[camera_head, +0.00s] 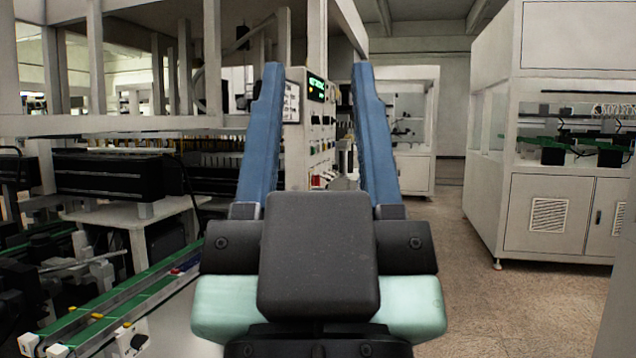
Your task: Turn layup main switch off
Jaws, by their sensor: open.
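My gripper (316,75) fills the middle of the head view, with its two blue fingers raised and spread apart. It is open and nothing shows between its fingertips except the background. Behind it, between the fingers, is a pale control panel (318,135) on the end of the layup machine. The panel has a lit green display (316,88) at its top and rows of small knobs and buttons below. Small red parts show low on the panel, partly hidden by my gripper. I cannot tell which control is the main switch. The gripper appears apart from the panel.
The layup machine's frame (140,125) fills the left, with a green conveyor rail (140,300) in front of it. A white cabinet (548,215) with glazed upper bays stands at the right. Another enclosure (408,160) stands further back. The speckled floor (460,250) is clear between them.

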